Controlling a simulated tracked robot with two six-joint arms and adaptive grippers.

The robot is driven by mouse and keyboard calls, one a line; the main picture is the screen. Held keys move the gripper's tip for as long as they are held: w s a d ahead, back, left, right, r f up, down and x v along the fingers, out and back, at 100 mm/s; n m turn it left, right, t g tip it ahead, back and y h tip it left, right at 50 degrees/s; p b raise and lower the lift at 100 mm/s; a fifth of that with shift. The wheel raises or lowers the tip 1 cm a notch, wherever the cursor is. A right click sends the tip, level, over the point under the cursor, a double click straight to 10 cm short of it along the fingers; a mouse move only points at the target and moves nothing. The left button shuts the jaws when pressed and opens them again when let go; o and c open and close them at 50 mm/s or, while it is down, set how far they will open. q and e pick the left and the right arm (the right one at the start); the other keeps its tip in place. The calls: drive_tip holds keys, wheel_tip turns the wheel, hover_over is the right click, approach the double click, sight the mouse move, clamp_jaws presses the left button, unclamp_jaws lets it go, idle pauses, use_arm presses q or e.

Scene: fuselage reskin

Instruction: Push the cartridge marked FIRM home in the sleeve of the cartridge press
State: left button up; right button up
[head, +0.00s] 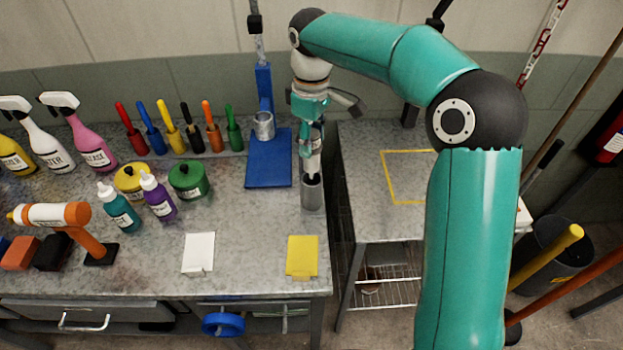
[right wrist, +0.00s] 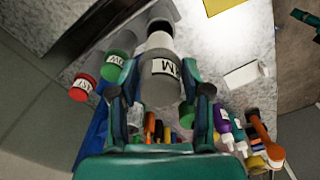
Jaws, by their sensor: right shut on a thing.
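My right gripper (head: 314,122) is shut on a pale grey cartridge (head: 315,160) with a white label. In the right wrist view the label on the cartridge (right wrist: 160,90) is upside down and partly readable, ending in "M". The cartridge points down over an upright grey metal cylinder (head: 312,196) near the bench's right edge. My left gripper is not in view.
A row of coloured-handled tools (head: 181,138) stands left of the press. Several bottles and jars, including a green jar (head: 189,180), fill the left bench. A white card (head: 199,251) and a yellow card (head: 302,256) lie at the front. A gap separates the right-hand table (head: 365,215).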

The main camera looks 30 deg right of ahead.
drive_tip(key=shift+r, duration=0.35)
drive_tip(key=shift+r+p, duration=0.8)
drive_tip(key=shift+r, duration=0.6)
